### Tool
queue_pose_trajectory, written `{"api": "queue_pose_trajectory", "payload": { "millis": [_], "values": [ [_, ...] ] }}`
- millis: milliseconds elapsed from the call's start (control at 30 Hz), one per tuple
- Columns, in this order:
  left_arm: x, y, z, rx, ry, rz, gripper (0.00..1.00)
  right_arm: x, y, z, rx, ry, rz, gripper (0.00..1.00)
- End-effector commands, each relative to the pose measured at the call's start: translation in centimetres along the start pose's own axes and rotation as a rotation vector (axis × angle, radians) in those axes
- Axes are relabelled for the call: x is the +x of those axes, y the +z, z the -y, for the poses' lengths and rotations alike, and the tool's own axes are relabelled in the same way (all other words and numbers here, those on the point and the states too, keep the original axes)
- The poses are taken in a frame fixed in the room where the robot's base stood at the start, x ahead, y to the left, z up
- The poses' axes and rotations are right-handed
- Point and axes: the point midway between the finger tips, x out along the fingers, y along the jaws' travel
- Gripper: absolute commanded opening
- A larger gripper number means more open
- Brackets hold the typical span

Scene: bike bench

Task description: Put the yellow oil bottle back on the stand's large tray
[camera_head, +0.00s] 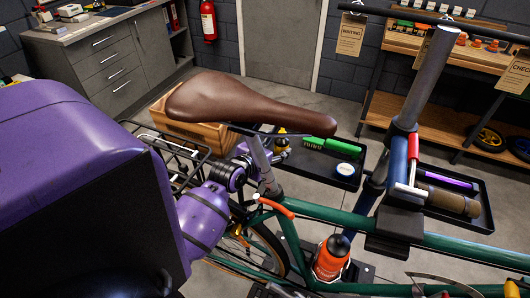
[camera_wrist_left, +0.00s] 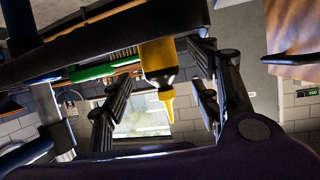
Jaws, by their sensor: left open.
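The yellow oil bottle (camera_head: 282,136) shows small in the head view, at the left end of the dark tray (camera_head: 342,181) behind the bike frame. In the left wrist view the yellow bottle (camera_wrist_left: 158,56), with its black collar and yellow nozzle, is between the spread fingers of my left gripper (camera_wrist_left: 158,100). Gaps show on both sides of it. The picture appears upside down, with the dark tray edge across the bottle's base. In the head view my left gripper (camera_head: 274,150) is at the bottle, partly hidden by the saddle and seat post. My right gripper is out of view.
The tray holds a green item (camera_head: 330,146) and a round white tin (camera_head: 346,169). A second tray (camera_head: 483,219) holds a purple item and a brown roll. The brown saddle (camera_head: 240,103), the stand post (camera_head: 427,80) and a wooden crate (camera_head: 190,125) are close by.

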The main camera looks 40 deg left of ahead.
Motion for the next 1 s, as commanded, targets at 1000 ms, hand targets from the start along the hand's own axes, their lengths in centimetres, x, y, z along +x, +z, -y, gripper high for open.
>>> {"api": "queue_pose_trajectory", "payload": {
  "millis": [1000],
  "values": [
    [-8.4, 0.0, 0.0, 0.0, 0.0, 0.001, 0.56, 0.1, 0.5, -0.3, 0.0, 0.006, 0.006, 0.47]
  ]
}}
